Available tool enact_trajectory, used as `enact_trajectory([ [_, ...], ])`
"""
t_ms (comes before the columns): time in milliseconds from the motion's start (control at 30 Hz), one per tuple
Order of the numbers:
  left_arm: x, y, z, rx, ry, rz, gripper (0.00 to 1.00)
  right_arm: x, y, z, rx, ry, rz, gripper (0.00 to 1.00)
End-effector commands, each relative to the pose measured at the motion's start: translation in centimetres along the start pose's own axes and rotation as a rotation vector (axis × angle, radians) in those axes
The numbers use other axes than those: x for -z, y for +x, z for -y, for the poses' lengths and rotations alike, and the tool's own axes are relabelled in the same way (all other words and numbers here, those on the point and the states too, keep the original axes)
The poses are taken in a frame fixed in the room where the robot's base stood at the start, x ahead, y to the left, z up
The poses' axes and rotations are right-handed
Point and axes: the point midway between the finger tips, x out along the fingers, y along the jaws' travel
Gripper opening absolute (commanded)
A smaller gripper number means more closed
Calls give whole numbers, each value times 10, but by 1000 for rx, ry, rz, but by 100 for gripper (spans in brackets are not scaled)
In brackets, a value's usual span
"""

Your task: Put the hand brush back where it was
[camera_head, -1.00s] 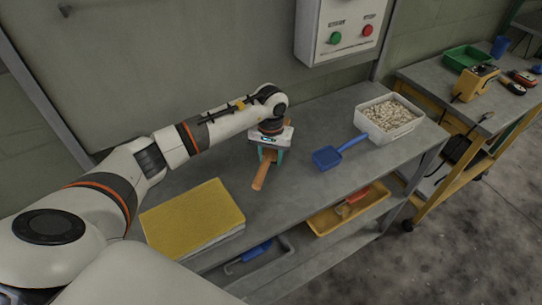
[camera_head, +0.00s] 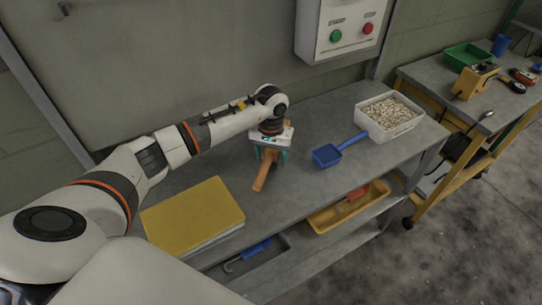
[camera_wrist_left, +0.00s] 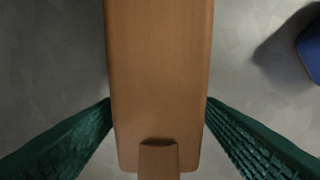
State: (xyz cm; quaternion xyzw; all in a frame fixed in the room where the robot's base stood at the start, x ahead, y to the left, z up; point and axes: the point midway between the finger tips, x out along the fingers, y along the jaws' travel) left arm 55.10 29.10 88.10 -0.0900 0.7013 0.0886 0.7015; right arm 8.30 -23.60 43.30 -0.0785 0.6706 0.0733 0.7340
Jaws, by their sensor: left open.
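The hand brush (camera_head: 262,176) has a brown wooden body and handle. It lies on the grey bench top, its handle pointing toward the front edge. My left gripper (camera_head: 270,155) is open over the brush, with its green fingers on either side of the body. In the left wrist view the brush's wooden block (camera_wrist_left: 158,75) runs between the two green fingertips (camera_wrist_left: 158,115), which stand close to its edges. I cannot tell whether they touch it. The bristles are hidden. My right gripper is not in view.
On the bench (camera_head: 210,170) are a blue scoop (camera_head: 328,155), a white bin of pale pieces (camera_head: 390,125) and a yellow-topped stack (camera_head: 192,215). A yellow tray (camera_head: 330,218) sits on the shelf below. A control box (camera_head: 345,30) hangs behind. Bare bench lies right of the brush.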

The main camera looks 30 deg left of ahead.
Motion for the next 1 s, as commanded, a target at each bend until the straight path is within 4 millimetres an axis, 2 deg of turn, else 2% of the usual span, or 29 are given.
enact_trajectory([
  [300, -2, -65, 0, 0, 1, 9, 61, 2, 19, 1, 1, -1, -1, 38],
  [500, -1, -99, 0, -1, 0, 5, 61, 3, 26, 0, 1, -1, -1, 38],
  [700, 0, -113, 0, -1, 0, 2, 61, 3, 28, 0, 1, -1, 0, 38],
  [1000, 0, -114, 0, -1, 0, 1, 61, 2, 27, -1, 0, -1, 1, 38],
])
